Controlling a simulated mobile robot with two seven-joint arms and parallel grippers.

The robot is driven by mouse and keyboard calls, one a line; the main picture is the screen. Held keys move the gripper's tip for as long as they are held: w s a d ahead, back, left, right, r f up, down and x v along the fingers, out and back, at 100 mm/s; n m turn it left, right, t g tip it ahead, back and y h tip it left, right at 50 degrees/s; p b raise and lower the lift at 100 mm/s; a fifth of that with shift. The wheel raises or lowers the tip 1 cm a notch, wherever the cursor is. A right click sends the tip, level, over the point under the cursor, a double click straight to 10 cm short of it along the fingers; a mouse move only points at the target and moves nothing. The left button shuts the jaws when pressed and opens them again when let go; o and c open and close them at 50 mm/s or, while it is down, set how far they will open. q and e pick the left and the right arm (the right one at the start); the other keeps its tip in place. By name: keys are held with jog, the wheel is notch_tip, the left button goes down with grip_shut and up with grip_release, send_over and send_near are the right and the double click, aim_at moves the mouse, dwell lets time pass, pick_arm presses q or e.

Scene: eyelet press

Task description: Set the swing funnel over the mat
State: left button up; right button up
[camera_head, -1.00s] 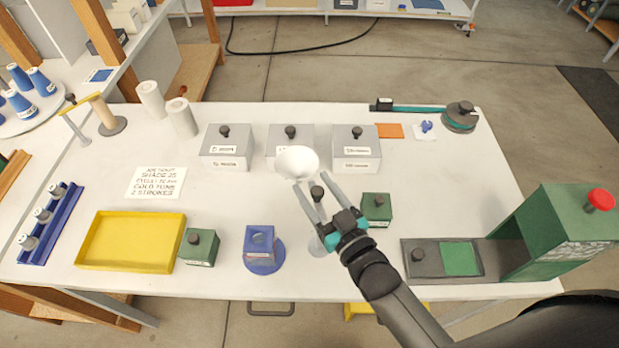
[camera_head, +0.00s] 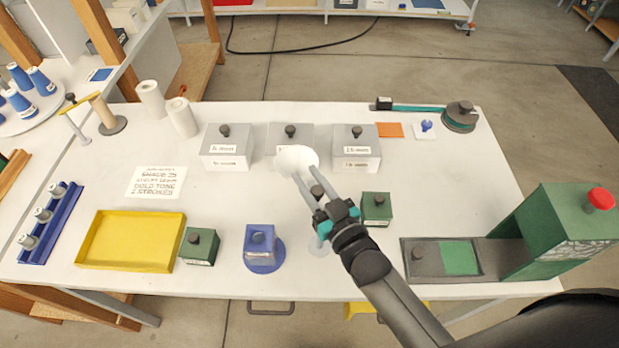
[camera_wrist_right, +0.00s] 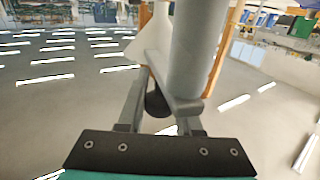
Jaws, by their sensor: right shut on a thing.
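The swing funnel (camera_head: 297,158) is a white cone in front of the grey boxes, with a dark knob (camera_head: 317,190) close to it on the near side. My right gripper (camera_head: 308,188) is shut on this knob. In the right wrist view the dark knob (camera_wrist_right: 157,101) sits between the fingers, with the white funnel (camera_wrist_right: 152,38) and a grey cylinder beyond. A pale round foot (camera_head: 318,247) shows partly behind my gripper. A green square mat (camera_head: 460,258) lies on the grey press bed at the right, apart from the funnel. My left gripper is not in view.
The green press (camera_head: 567,232) with a red button stands at the right edge. Three grey boxes (camera_head: 226,147) stand behind the funnel. Green boxes (camera_head: 376,208), a blue box (camera_head: 260,243) and a yellow tray (camera_head: 130,242) stand nearby. The table right of the funnel is mostly clear.

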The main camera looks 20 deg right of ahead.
grip_shut()
dwell(0.8)
